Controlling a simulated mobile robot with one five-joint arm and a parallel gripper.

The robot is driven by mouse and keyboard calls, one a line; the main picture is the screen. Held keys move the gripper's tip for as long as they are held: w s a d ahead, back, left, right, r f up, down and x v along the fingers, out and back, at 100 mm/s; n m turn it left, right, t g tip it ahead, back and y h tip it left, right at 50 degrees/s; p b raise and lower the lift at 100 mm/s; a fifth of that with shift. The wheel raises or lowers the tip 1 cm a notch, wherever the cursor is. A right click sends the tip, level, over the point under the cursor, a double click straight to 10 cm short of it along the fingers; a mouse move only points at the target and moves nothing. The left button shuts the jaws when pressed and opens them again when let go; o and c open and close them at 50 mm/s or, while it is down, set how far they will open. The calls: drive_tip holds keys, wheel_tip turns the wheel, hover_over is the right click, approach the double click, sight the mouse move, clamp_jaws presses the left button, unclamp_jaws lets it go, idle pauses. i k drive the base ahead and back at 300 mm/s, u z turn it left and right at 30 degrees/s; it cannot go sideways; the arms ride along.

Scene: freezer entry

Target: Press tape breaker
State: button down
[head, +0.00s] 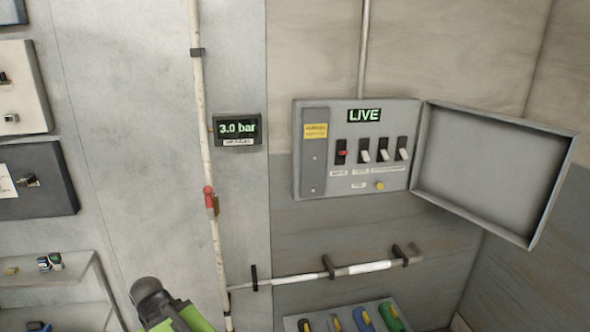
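The breaker box (313,190) is mounted on the wall right of centre, its door (485,170) swung open to the right. Inside is a row of rocker switches: a red-marked switch (341,151) at left, then a white-levered switch (365,151), another white-levered switch (383,151) and a last switch (402,149) at right. Small labels sit under them, too blurred to read surely, so I cannot tell for certain which is the tape breaker. A green LIVE display (364,115) is lit above. My gripper is not visible; only a green and black part of my arm shows at the bottom.
A gauge (237,129) reads 3.0 bar beside a vertical pipe (203,120) with a red valve handle (209,198). A horizontal rod (300,278) on hooks and a tray of coloured-handled tools (330,318) lie below the box. Shelves (60,300) stand at left.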

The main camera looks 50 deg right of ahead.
sight(364, 154)
drive_tip(key=u, duration=0.5)
drive_tip(key=k, duration=1.1)
drive_tip(key=z, duration=0.6)
drive_tip(key=i, duration=1)
drive_tip(key=u, duration=0.15)
